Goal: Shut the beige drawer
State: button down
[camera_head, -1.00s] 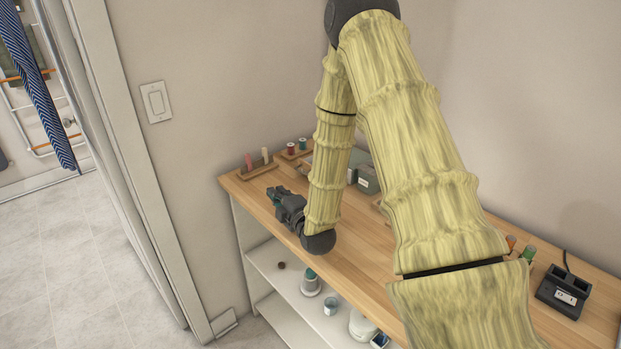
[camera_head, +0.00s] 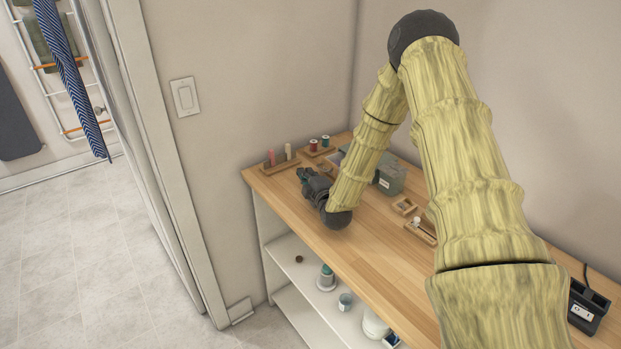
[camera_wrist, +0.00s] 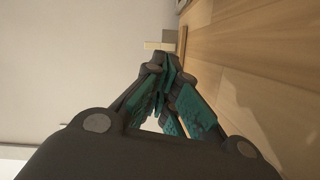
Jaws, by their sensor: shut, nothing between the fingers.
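No beige drawer shows in any view. My gripper (camera_head: 304,174) is above the left part of a wooden worktop (camera_head: 370,262), near its front left edge. In the wrist view my gripper (camera_wrist: 160,90) has its dark fingers with teal pads drawn together, and nothing shows between them. The worktop (camera_wrist: 270,90) lies along the right side of that view.
Spool racks (camera_head: 281,165) stand at the worktop's back left, with a grey-green box (camera_head: 391,179) and small wooden trays (camera_head: 404,206) farther right. Lower shelves (camera_head: 292,262) hold jars. A doorway frame (camera_head: 165,170) and clear tiled floor (camera_head: 75,245) lie left.

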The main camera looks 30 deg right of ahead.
jog(key=shift+d+f+p, duration=0.25)
jog(key=shift+d+p, duration=0.05)
jog(key=shift+d, duration=0.6)
jog(key=shift+d+f+p, duration=0.2)
jog(key=shift+d+p, duration=0.05)
jog(key=shift+d, duration=0.6)
jog(key=shift+d, duration=0.15)
